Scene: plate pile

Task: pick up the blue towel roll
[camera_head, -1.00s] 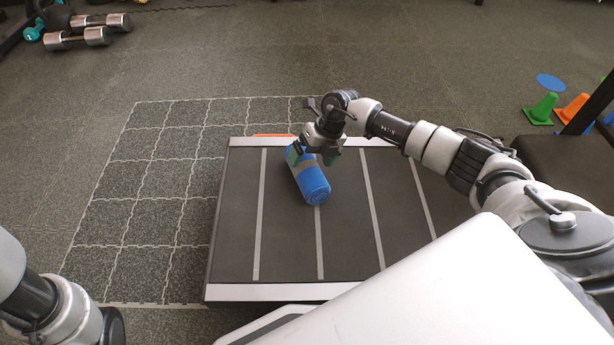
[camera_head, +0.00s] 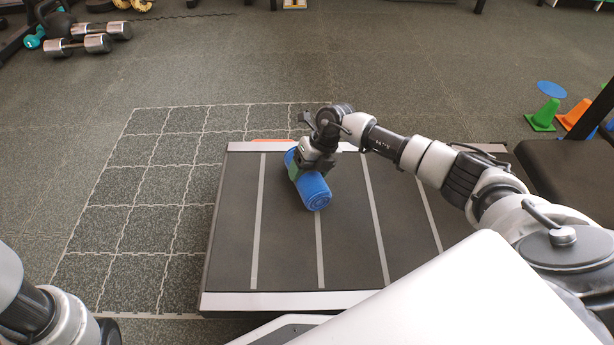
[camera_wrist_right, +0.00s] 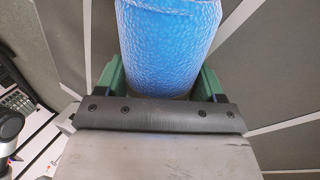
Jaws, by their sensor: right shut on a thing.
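The blue towel roll (camera_head: 313,192) lies on its side on the dark striped platform (camera_head: 231,270), its spiral end facing me. It slants from upper left to lower right in the head view. My right gripper (camera_head: 305,170) is over the far part of the roll, shut on it from above. In the right wrist view the roll (camera_wrist_right: 170,45) stands between the green fingers (camera_wrist_right: 162,83), one on each side. Whether the roll touches the platform is hard to tell. My left arm shows at the lower left, but its gripper is outside the view.
The platform is bare around the roll, with light stripes and pale front and back edges. Dumbbells (camera_head: 92,43) lie far left on the floor. Green (camera_head: 543,115) and orange (camera_head: 574,114) cones stand at the right near a dark bench (camera_head: 570,165).

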